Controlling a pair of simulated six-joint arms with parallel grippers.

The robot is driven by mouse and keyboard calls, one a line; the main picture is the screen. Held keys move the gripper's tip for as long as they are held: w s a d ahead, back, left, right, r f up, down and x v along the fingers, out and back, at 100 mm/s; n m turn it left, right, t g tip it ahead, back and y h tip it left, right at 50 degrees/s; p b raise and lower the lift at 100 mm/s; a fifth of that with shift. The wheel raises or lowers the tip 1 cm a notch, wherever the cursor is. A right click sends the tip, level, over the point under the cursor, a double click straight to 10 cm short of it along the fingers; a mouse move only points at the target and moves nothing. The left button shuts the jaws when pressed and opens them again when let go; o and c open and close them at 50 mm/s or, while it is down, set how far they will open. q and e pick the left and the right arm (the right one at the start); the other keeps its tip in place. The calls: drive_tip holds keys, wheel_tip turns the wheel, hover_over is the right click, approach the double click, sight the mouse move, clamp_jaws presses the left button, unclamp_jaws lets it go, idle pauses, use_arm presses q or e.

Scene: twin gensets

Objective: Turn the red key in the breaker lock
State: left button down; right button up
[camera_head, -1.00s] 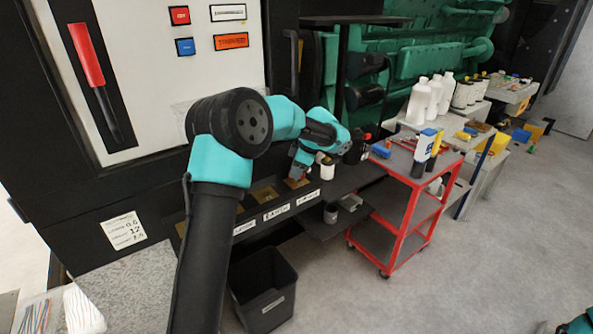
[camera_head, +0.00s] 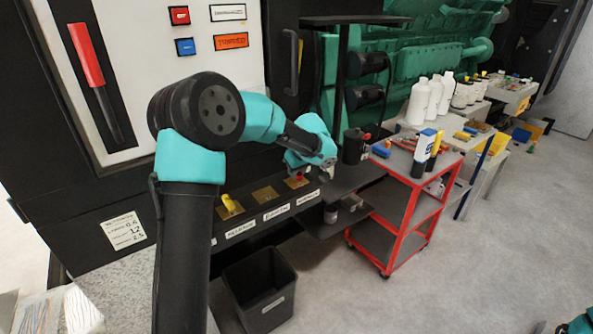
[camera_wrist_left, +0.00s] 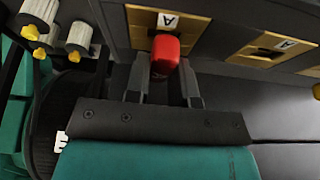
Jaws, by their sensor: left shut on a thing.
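The red key (camera_head: 298,177) stands at the rightmost brass lock plate (camera_head: 293,183) on the dark panel's lower ledge. In the left wrist view the red key (camera_wrist_left: 165,54) sits between the two fingers of my left gripper (camera_wrist_left: 164,80), in front of a brass plate marked A (camera_wrist_left: 170,21). My left gripper (camera_head: 304,170) is shut on the key's red head. The key's shaft is hidden behind its head, so I cannot tell its exact turn.
A yellow key (camera_head: 230,204) sits in a plate to the left, with an empty-looking brass plate (camera_head: 265,194) between. A black bin (camera_head: 262,292) stands below. A red cart (camera_head: 401,200) with bottles stands right of the ledge.

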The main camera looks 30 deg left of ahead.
use_arm(q)
drive_tip(key=c, duration=0.9)
unclamp_jaws()
drive_tip(key=shift+r, duration=3.75)
